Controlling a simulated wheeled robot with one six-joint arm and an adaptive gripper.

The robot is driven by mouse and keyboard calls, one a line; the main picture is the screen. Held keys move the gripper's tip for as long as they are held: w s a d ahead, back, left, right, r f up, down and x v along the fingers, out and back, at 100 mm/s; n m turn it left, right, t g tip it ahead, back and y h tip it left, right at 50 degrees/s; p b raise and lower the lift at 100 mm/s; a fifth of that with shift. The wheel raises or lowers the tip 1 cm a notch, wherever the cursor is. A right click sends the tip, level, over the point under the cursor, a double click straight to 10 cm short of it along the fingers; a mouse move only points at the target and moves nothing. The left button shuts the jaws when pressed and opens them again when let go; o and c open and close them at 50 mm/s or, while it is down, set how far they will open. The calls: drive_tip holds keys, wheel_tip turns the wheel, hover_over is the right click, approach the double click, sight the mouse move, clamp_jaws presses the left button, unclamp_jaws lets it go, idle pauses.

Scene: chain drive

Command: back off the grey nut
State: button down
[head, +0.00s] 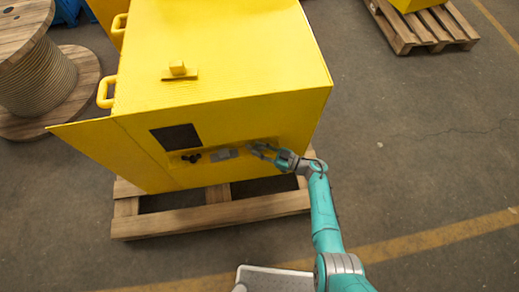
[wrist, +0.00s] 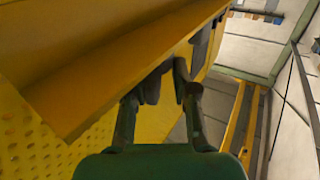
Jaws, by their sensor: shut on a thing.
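The yellow machine housing (head: 215,110) has a long low opening in its front face. My gripper (head: 257,149) reaches in from the right at the right end of this opening. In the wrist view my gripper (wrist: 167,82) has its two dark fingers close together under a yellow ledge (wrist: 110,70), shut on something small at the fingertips. I take it for the grey nut, but fingers and shadow hide it, and its thread cannot be made out. A grey block (head: 224,153) and a dark knob-like part (head: 191,157) sit left of my gripper in the opening.
The housing stands on a wooden pallet (head: 210,217). A yellow panel (head: 85,130) juts out at its left. A cable spool (head: 38,80) stands at the far left, another loaded pallet (head: 425,28) at the back right. The floor to the right is free.

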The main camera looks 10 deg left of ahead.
drive_tip(key=shift+w+n+g+y, duration=0.15)
drive_tip(key=shift+n+g, duration=0.4)
drive_tip(key=shift+g, duration=0.4)
drive_tip(key=shift+w+n+g+y, duration=0.15)
drive_tip(key=shift+n+g, duration=0.4)
drive_tip(key=shift+g, duration=0.4)
drive_tip(key=shift+n+g, duration=0.7)
drive_tip(key=shift+g, duration=0.2)
drive_tip(key=c, duration=1.1)
unclamp_jaws()
drive_tip(key=shift+c, duration=0.2)
drive_tip(key=shift+s+m+t, duration=0.2)
drive_tip(key=shift+m+t, duration=0.3)
drive_tip(key=shift+t, duration=0.3)
